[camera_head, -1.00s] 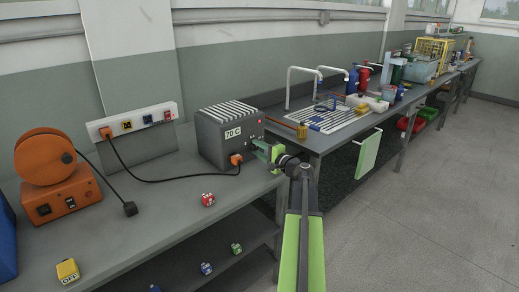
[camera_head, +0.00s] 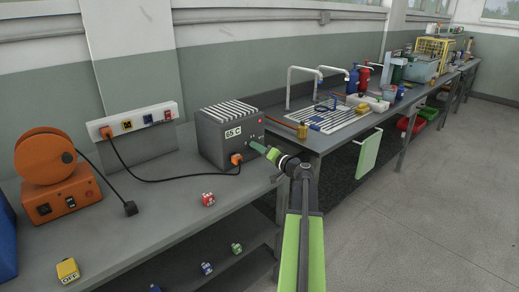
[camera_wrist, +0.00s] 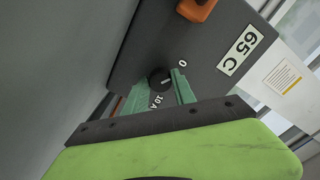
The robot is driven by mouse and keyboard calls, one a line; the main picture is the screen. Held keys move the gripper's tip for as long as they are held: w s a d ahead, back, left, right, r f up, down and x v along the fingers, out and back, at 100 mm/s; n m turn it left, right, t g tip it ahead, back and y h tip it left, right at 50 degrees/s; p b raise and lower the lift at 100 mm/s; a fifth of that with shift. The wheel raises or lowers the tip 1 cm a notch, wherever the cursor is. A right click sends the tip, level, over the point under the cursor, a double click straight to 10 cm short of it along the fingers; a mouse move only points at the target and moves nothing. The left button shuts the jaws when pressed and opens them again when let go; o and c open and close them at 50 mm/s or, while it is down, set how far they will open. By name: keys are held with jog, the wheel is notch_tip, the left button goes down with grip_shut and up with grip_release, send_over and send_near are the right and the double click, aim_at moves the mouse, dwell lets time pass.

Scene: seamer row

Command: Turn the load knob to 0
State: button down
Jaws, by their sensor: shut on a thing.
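The load knob (camera_wrist: 159,79) is a small dark round knob on the front of a grey box (camera_head: 213,143). In the wrist view, a white "0" and "10 A" are printed on opposite sides of it. The pale mark on the knob is too small to read surely. My gripper (camera_wrist: 163,84) has its green fingers on either side of the knob, shut on it. In the head view, my gripper (camera_head: 255,146) reaches the box front from the right and hides the knob. A white label on the box reads "65 C" (camera_wrist: 241,51).
An orange plug (camera_head: 237,159) sits in the box front beside my gripper, its black cable running to a wall socket strip (camera_head: 139,121). Small dice-like blocks, including a red one (camera_head: 208,199), lie on the bench and lower shelf. An orange reel unit (camera_head: 62,200) stands at left.

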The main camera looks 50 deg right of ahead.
jog(key=shift+n, duration=0.4)
jog(key=c, duration=1)
grip_release()
jog(key=shift+c, duration=0.2)
jog(key=shift+s, duration=0.15)
jog(key=s+a, duration=0.1)
jog(key=s, duration=1.6)
jog(key=shift+a, duration=0.1)
